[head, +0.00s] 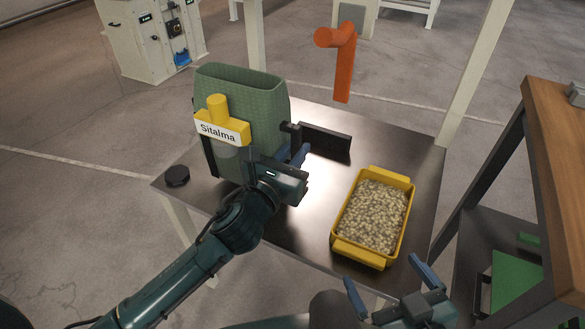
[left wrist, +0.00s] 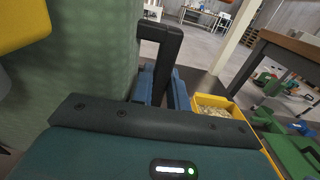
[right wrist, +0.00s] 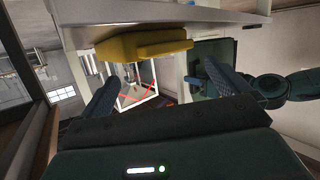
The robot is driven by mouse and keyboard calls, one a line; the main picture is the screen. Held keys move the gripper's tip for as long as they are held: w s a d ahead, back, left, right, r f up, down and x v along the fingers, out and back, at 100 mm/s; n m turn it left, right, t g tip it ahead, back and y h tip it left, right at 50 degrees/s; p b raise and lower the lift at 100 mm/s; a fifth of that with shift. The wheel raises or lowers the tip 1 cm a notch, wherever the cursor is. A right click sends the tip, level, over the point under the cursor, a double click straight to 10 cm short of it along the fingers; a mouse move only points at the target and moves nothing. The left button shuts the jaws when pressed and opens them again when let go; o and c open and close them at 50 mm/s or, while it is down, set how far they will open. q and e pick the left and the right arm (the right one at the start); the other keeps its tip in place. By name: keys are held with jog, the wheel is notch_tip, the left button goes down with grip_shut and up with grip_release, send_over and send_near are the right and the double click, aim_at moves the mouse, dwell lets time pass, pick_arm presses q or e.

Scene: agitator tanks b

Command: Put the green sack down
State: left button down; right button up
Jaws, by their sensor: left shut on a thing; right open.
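The green sack (head: 250,95) is upright and open-topped, over the back left of the dark tabletop, with a yellow part and white "Sitalma" label (head: 222,130) on its front. Its lower front is partly hidden by my left arm, so I cannot tell whether its base touches the table. My left gripper (head: 297,154) is at the sack's right side. In the left wrist view its blue fingers (left wrist: 161,88) are closed on a black handle (left wrist: 172,42) beside the green wall. My right gripper (head: 390,284) is open and empty near the table's front edge.
A yellow tray (head: 342,247) of pale pellets stands on the right of the dark table (head: 290,230). A black disc (head: 177,176) lies at the left corner. An orange pipe (head: 343,70) rises behind. A wooden-topped bench (head: 560,150) stands right.

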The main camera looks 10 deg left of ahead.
pick_arm(q)
notch_tip(320, 180, down, 2)
jog(key=shift+f+b, duration=0.1)
jog(key=shift+b, duration=0.2)
jog(key=shift+f, duration=0.35)
pick_arm(e)
jog(key=shift+w+a+f+t, duration=0.15)
jog(key=shift+w+t, duration=0.1)
jog(key=shift+t, duration=0.25)
jog(key=shift+r, duration=0.2)
pick_arm(q)
jog(key=shift+f, duration=0.2)
jog(key=c, duration=1.4)
grip_release()
jog(key=shift+o, duration=0.2)
